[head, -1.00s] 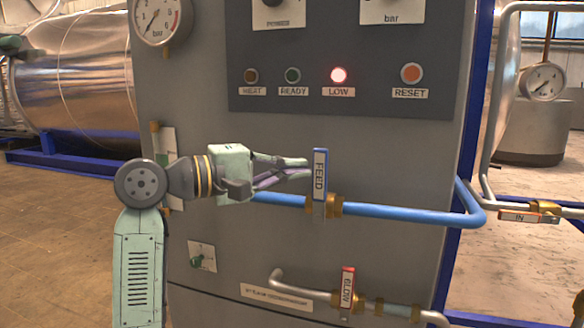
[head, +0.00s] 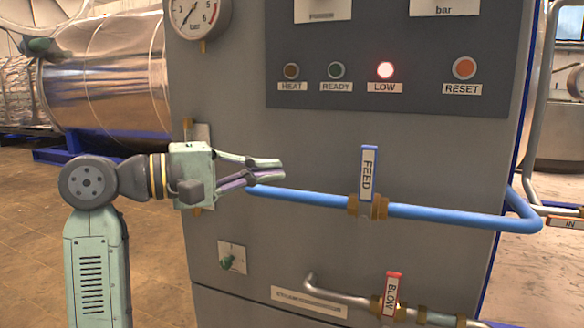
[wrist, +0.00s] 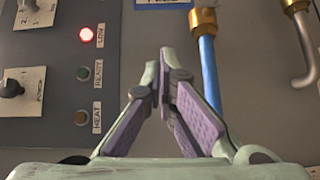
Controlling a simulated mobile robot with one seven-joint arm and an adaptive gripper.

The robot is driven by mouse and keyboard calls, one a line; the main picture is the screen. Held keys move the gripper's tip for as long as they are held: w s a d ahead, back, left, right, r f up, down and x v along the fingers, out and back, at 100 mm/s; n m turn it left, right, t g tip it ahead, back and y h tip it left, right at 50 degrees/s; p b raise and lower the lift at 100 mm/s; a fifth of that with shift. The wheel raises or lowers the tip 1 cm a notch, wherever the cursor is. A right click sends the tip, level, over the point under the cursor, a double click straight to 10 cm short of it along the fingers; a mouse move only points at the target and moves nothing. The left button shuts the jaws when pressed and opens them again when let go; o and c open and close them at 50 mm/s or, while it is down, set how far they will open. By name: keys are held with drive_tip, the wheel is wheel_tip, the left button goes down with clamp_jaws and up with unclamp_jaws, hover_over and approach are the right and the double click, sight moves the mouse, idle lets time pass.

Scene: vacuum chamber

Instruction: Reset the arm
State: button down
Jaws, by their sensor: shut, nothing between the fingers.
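My gripper (head: 283,169) points right in the head view, in front of the grey cabinet (head: 290,235). Its fingers are shut with nothing between them. They end left of the blue FEED handle (head: 368,172), with a clear gap in the picture. The handle stands upright above the brass fitting on the blue pipe (head: 450,213). In the wrist view the fingertips (wrist: 159,62) meet in the middle, and the blue pipe (wrist: 210,75) runs to their right.
The panel has a lit red LOW lamp (head: 385,70), dark HEAT and READY lamps, and an orange RESET button (head: 464,68). A red BLOW handle (head: 391,292) is low on the cabinet. A gauge (head: 199,14) is at upper left. Open floor (head: 30,220) lies left.

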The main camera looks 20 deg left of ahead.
drive_tip(key=shift+s+a, duration=0.45)
